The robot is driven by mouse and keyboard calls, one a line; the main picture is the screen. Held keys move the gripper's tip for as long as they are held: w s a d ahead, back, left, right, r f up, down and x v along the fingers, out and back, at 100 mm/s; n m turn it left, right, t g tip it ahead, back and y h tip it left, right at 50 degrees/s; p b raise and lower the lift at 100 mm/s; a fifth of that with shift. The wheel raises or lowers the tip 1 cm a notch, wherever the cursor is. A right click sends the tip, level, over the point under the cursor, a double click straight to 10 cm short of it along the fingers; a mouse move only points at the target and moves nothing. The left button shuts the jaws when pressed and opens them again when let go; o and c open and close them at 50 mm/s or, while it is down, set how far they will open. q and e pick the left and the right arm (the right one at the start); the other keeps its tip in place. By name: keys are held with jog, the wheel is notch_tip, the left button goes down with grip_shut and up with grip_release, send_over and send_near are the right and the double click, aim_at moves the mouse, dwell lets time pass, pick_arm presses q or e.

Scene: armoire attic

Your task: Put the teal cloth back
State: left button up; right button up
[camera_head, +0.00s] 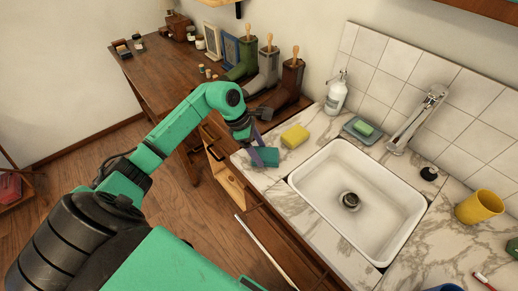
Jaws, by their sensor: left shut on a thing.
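The teal cloth (268,157) is a small folded-looking piece at the left end of the marble counter, left of the sink. My left gripper (259,153) reaches down to it, with its purple-grey fingers shut on it. The cloth is at or just above the counter top; I cannot tell if it touches. The fingers hide part of the cloth. My right gripper is not in view.
A yellow sponge (295,136) lies just right of the cloth. The white sink (335,182), a soap bottle (336,95), a green sponge on a dish (363,128) and a yellow cup (479,207) are further right. An open drawer (225,171) juts out below. Boots (288,82) stand behind.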

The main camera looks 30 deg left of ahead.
pick_arm(q)
jog(key=o, duration=1.1)
jog(key=shift+a+r, duration=0.15)
jog(key=shift+r, duration=0.1)
jog(key=b+v, duration=0.2)
jog(key=v, duration=0.9)
jog(key=shift+r+b, duration=0.3)
jog(key=shift+b, duration=0.1)
